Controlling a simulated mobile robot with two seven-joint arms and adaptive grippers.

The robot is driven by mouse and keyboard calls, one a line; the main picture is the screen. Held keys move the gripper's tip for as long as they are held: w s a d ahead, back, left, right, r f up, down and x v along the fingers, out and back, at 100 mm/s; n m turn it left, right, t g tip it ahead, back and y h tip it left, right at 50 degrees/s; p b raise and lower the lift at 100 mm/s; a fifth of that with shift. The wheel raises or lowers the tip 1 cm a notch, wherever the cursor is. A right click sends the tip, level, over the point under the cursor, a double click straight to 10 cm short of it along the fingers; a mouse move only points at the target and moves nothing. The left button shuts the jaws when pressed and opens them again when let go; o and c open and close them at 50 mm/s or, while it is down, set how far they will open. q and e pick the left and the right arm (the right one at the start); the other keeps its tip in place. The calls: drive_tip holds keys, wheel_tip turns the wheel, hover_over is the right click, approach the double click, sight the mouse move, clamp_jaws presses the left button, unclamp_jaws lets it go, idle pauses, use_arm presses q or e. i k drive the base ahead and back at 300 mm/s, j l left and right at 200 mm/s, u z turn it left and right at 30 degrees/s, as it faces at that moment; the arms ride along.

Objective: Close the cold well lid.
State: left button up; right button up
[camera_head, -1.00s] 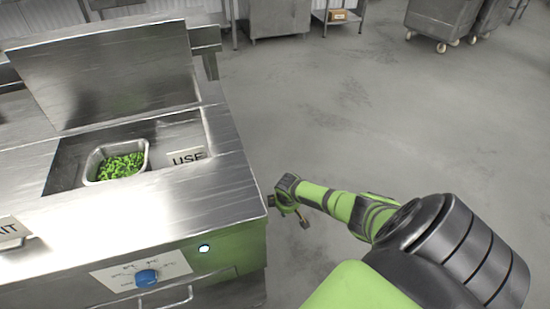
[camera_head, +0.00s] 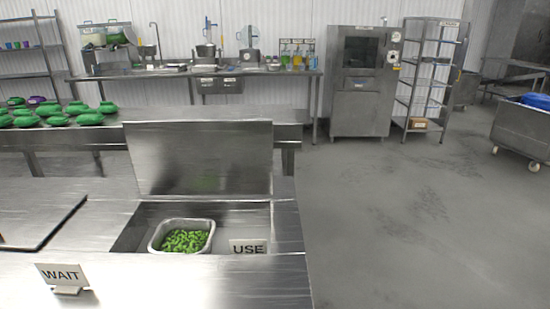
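The cold well lid (camera_head: 203,158) is a flat steel panel standing open and upright at the back edge of the cold well (camera_head: 240,216). In the well sits a steel pan (camera_head: 156,240) filled with green pieces (camera_head: 184,241). A sign reading USE (camera_head: 248,247) stands at the well's front right. Neither of my grippers shows in the view now.
A WAIT sign (camera_head: 63,277) stands on the counter at front left, near a closed flat panel (camera_head: 35,222). Green items (camera_head: 58,112) line a table behind. A shelf rack (camera_head: 428,75) stands at the back.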

sight(234, 156)
drive_tip(key=l+z, duration=0.35)
drive_tip(key=i+l+z, duration=0.1)
drive_tip(key=l+z, duration=0.25)
drive_tip(key=l, duration=0.2)
drive_tip(key=i+l+z, duration=0.1)
drive_tip(key=l+z, duration=0.2)
drive_tip(key=i+l+u, duration=0.35)
drive_tip(key=i+l, duration=0.15)
drive_tip(key=i, duration=0.35)
drive_tip(key=i+l+u, duration=0.35)
drive_tip(key=i+l, duration=0.3)
drive_tip(key=i+u, duration=0.75)
drive_tip(key=i+l+u, duration=0.25)
drive_tip(key=u, duration=0.15)
drive_tip(key=i+l+u, duration=0.4)
drive_tip(key=i+u, duration=0.2)
drive_tip(key=u, duration=0.3)
drive_tip(key=i+l+u, duration=0.15)
drive_tip(key=u, duration=0.3)
drive_tip(key=i+l+u, duration=0.15)
drive_tip(key=u, duration=0.35)
drive_tip(key=i+l+u, duration=0.2)
drive_tip(key=u, duration=0.3)
drive_tip(key=l, duration=0.1)
